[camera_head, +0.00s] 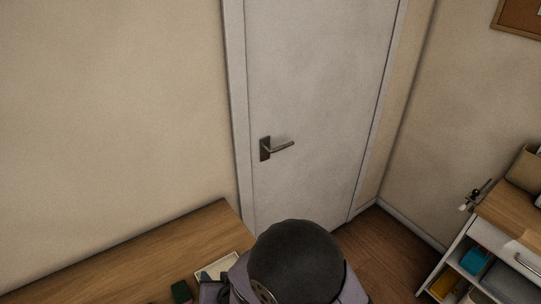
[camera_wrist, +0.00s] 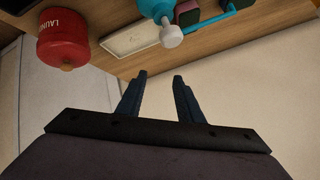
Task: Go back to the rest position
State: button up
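My gripper (camera_wrist: 160,76) shows in the wrist view with its two dark fingers spread apart. Nothing is between the fingers, and the space in front of them shows bare wall and a table edge. In the head view the gripper's fingers are not visible.
A wooden table (camera_head: 125,262) runs along the left wall, with a pale tray (camera_head: 218,268) and a dark green block (camera_head: 181,292) on it. The wrist view shows a red container (camera_wrist: 63,40) and a turquoise object (camera_wrist: 157,9). A door (camera_head: 310,100) stands behind; a shelf unit (camera_head: 460,245) is right.

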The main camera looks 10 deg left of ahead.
jog(key=w+d+m+g+h+b, duration=0.1)
jog(key=w+d+h+b, duration=0.1)
jog(key=d, duration=0.8)
jog(key=w+d+m+g+h+b, duration=0.1)
jog(key=w+d+g+h, duration=0.15)
jog(key=d, duration=0.85)
jog(key=s+d+g+h+b, duration=0.1)
jog(key=s+d+g, duration=0.1)
jog(key=s+d, duration=0.4)
jog(key=s+d+m+g+h+b, duration=0.1)
jog(key=s+d, duration=0.5)
jog(key=d, duration=0.4)
jog(key=shift+s+d+r+g+b, duration=0.25)
jog(key=shift+d+r+g+b, duration=0.1)
jog(key=shift+d+r, duration=0.1)
